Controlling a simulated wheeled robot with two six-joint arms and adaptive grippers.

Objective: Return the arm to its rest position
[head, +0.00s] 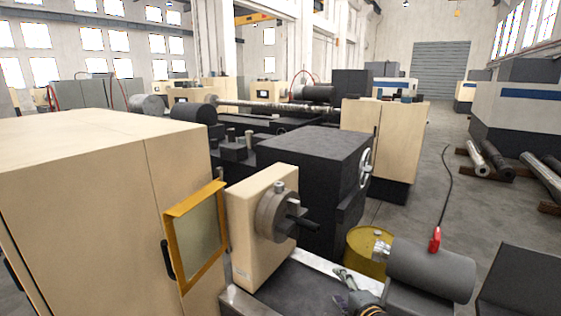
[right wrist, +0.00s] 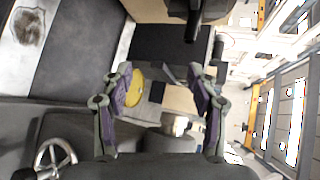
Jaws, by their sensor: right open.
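My right gripper (head: 346,288) is low in the head view, in front of a beige and black lathe. In the right wrist view its two fingers (right wrist: 163,92) are spread wide with nothing between the pads. A yellow barrel (head: 360,254) stands behind it in the head view, partly hidden by a dark grey cylinder. Part of the yellow barrel (right wrist: 134,88) also shows beyond the fingers in the right wrist view. A small silver fitting (head: 380,248) shows by its top. My left gripper is not in view.
The lathe's chuck (head: 275,214) and orange-framed door (head: 197,233) are to the left. The dark grey cylinder (head: 430,268) is close on the right, with a red piece (head: 435,239) and black cable above it. Open floor (head: 420,200) lies beyond.

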